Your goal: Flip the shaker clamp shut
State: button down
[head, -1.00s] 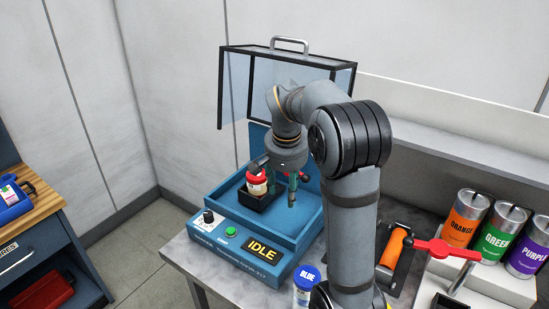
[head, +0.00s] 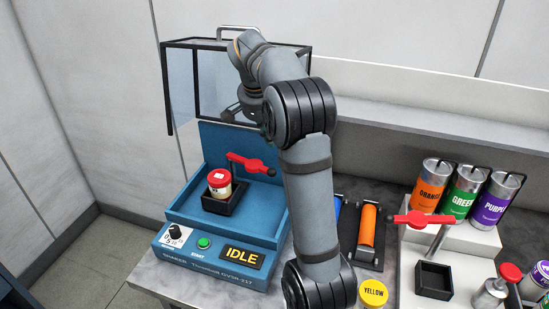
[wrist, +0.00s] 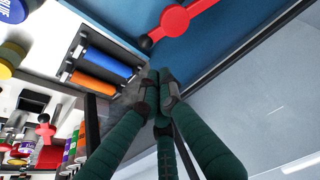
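The shaker (head: 215,250) is a blue machine with an IDLE display, at left centre in the head view. A red-lidded jar (head: 219,184) stands in its black holder (head: 228,207). The red clamp lever (head: 252,164) lies close to level just right of and above the jar, its black knob to the right. Whether its left end touches the lid is unclear. The lever also shows at the top of the wrist view (wrist: 188,20). My gripper (wrist: 158,82) has its dark fingertips together with nothing visible between them. It is raised above and behind the shaker, apart from the lever.
A raised clear cover (head: 180,90) with a black frame stands over the shaker. To the right are an orange roll (head: 367,226), orange (head: 431,187), green (head: 465,192) and purple (head: 494,200) cans, another red lever (head: 425,217) and a yellow-lidded jar (head: 373,292).

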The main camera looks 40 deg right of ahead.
aim_at(251, 164)
jog(key=x, duration=1)
jog(key=shift+p, duration=0.35)
